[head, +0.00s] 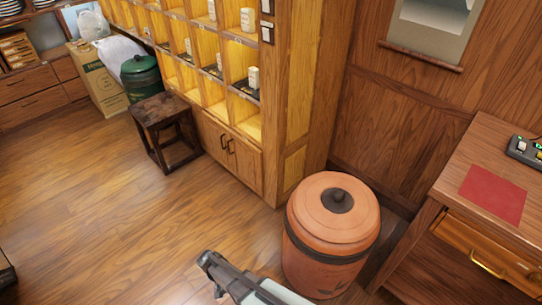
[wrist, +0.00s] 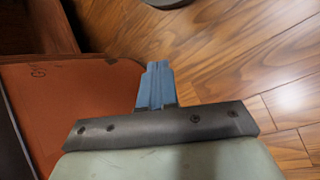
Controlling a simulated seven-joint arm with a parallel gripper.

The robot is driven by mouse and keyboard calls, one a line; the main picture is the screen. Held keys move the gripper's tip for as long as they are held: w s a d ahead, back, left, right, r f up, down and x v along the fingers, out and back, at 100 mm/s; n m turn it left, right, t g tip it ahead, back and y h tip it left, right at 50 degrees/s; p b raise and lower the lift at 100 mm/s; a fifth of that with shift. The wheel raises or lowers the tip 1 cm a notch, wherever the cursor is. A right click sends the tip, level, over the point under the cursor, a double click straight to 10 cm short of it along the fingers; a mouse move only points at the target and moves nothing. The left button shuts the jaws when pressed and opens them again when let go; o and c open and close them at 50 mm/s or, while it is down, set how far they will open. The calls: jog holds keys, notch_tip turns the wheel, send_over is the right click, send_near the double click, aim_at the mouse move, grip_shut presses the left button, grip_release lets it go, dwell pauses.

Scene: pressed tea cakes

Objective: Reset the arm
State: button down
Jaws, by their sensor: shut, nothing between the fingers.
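My gripper (head: 208,262) shows at the bottom middle of the head view, over the bare wooden floor and left of the large orange clay jar. In the wrist view my gripper (wrist: 157,68) has its bluish fingers pressed together, with nothing between them. The jar's orange side (wrist: 75,110) fills the left of that view, beside the fingers. No gap or contact between the fingers and the jar can be judged.
The lidded clay jar (head: 328,265) stands before a lit shelf cabinet (head: 232,150). A desk (head: 455,165) with a red mat (head: 493,194) stands right. A dark stool (head: 162,112), green canister (head: 141,75) and cardboard box (head: 97,80) stand far left. The floor (head: 90,210) at left is clear.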

jog(key=s+d+r+m+g+y, duration=0.1)
jog(key=s+d+y, duration=0.1)
jog(key=s+d, duration=0.3)
jog(key=s+d+r+m+g+y, duration=0.1)
jog(key=s+d+y, duration=0.2)
jog(key=d, duration=1.1)
jog(key=s+d+r+m+g+y, duration=0.1)
jog(key=s+d+y, duration=0.1)
jog(key=s+d, duration=0.4)
jog(key=d, duration=0.3)
jog(key=shift+s+d+r, duration=0.25)
jog(key=shift+s+d, duration=0.05)
